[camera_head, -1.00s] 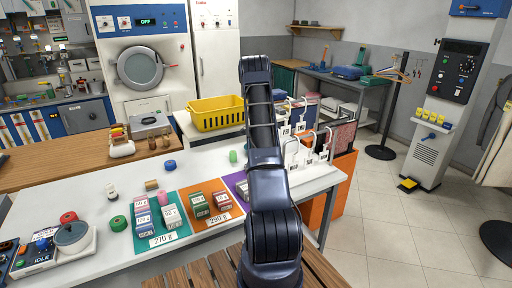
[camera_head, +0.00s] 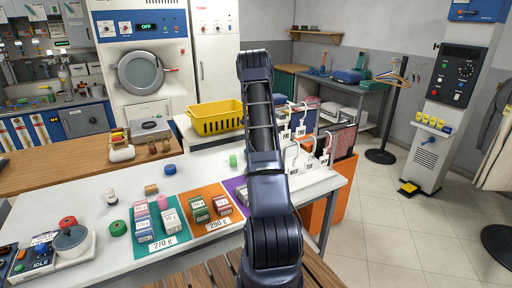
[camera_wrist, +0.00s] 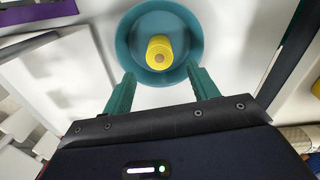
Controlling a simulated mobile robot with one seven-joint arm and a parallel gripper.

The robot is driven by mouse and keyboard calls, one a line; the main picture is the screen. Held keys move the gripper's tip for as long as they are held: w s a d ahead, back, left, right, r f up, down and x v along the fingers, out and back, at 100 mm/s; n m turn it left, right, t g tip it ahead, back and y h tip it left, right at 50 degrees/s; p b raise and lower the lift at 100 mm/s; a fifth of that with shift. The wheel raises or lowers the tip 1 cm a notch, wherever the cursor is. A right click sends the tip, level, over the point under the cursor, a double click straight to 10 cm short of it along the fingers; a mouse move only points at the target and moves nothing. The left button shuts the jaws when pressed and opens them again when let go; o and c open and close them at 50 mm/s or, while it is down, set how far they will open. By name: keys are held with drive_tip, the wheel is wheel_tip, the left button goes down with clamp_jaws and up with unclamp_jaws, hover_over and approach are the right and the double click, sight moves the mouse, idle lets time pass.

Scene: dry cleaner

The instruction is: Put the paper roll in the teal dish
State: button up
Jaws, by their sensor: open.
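A teal dish (camera_wrist: 188,16) shows at the top of the wrist view, round with a raised rim. A yellow roll (camera_wrist: 155,52) with a brownish round end sits inside it, near the middle; I take it to be the paper roll. My gripper (camera_wrist: 160,71) is open, with its teal fingers at the near side of the dish, one on each side, and the roll beyond and between them. Nothing is between the fingertips, and they look clear of the roll. In the head view my arm hides the dish, the roll and the gripper.
A white table (camera_head: 88,196) carries teal, orange and purple mats with small boxes, a scale (camera_head: 70,241), and loose spools. White hangers with tags (camera_head: 305,158) stand at its right end. A yellow basket (camera_head: 218,122) is behind. Open floor lies at right.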

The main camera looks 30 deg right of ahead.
drive_tip(key=s+a+r+n, duration=0.1)
drive_tip(key=s+a+r, duration=0.1)
drive_tip(key=a+r, duration=0.3)
drive_tip(key=s+a+r+n+t, duration=0.1)
drive_tip(key=s+a+r, duration=0.1)
drive_tip(key=r, duration=0.5)
drive_tip(key=s+a+r+n, duration=0.1)
drive_tip(key=s+a+r, duration=0.25)
drive_tip(key=r, duration=0.25)
drive_tip(key=s+a+r+n+t, duration=0.1)
drive_tip(key=s+a+r+n, duration=0.3)
drive_tip(key=s+a+r, duration=0.65)
drive_tip(key=s+a+r+n+t, duration=0.1)
drive_tip(key=s+a+r+n, duration=0.1)
drive_tip(key=s+a, duration=0.45)
drive_tip(key=s+a+r+n, duration=0.3)
drive_tip(key=s, duration=0.7)
drive_tip(key=s+a+f+n, duration=0.2)
drive_tip(key=s, duration=0.6)
drive_tip(key=s+a+f+n+t, duration=0.1)
drive_tip(key=s+a+f+n, duration=0.1)
drive_tip(key=s, duration=0.6)
drive_tip(key=shift+s+a+t, duration=0.3)
drive_tip(key=shift+s+a, duration=0.05)
drive_tip(key=shift+a, duration=0.5)
drive_tip(key=shift+f, duration=0.1)
idle(1.0)
